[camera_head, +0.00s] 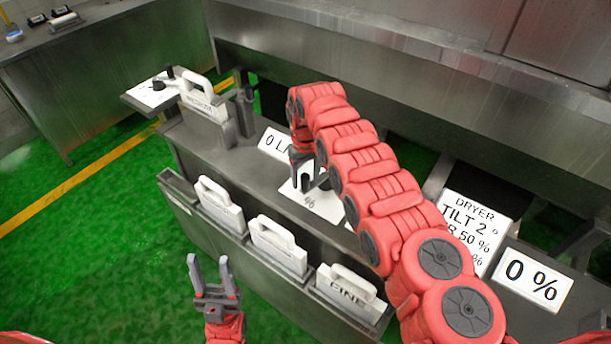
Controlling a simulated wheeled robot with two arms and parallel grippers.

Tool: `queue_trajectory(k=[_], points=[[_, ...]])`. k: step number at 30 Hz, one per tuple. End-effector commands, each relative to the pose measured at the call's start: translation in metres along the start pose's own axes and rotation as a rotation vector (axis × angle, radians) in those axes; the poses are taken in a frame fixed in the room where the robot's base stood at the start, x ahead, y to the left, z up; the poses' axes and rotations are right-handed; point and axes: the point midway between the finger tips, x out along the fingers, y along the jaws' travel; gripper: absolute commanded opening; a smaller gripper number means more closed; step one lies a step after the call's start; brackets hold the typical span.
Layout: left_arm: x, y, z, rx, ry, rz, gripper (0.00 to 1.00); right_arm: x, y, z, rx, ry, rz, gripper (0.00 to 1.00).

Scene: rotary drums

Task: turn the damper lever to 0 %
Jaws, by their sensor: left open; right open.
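A white plate (318,203) marked "%" lies on the grey bench, partly covered by my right arm. A dark upright part on it, perhaps the damper lever, shows beside my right fingers; I cannot tell its angle or whether they touch. My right gripper (305,180) points down over this plate and is open. My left gripper (209,262) is open and empty, in front of the bench above the green floor. A sign reading "0 %" (533,282) stands at the right. The dryer sign (470,225) shows "TILT 2" and a partly covered line ending "R 50 %".
Several white handled pieces (279,246) sit along the bench's front rack. A white block (205,103) and a small plate with a black knob (153,90) are at the left end. A "0 L" card (274,143) stands behind. The green floor at left is clear.

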Motion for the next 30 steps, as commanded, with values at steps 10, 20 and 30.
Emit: queue_trajectory(k=[10,20,30], points=[[-0.0001,0.0000,0.0000,0.000,0.000,0.000,0.50,-0.0001,-0.0003,-0.0001,0.000,0.000,0.000,0.18],[-0.0001,0.0000,0.0000,0.000,0.000,0.000,0.50,-0.0001,-0.0003,0.0000,0.000,0.000,0.000,0.00],[-0.0001,0.0000,0.0000,0.000,0.000,0.000,0.50,-0.0003,-0.0002,0.0000,0.000,0.000,0.000,0.00]])
